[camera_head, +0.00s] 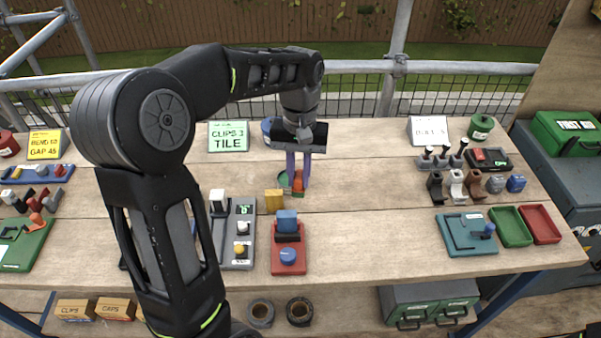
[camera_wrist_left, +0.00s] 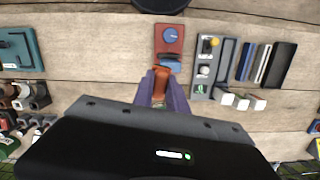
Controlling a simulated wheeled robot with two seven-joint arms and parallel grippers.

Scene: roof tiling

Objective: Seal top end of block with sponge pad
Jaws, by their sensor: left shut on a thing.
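My left gripper (camera_head: 298,184) points down above the middle of the bench, its purple fingers shut on a small orange-red piece (camera_head: 298,182). In the left wrist view the piece (camera_wrist_left: 161,80) shows between the fingertips. I cannot tell if it is the sponge pad. A red fixture (camera_head: 289,262) with a round blue knob stands nearer me. A blue block (camera_head: 287,219) sits at its far end, apart from the gripper in the head view; it also shows in the left wrist view (camera_wrist_left: 171,62). A yellow-tan block (camera_head: 273,200) lies left of the fixture's far end. My right gripper is not in view.
A grey fixture (camera_head: 240,262) with a yellow knob stands left of the red one. A green round item (camera_head: 283,180) shows beside the fingers. Teal fixture (camera_head: 468,234), green tray (camera_head: 510,228) and red tray (camera_head: 540,224) are at right. The bench between is clear.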

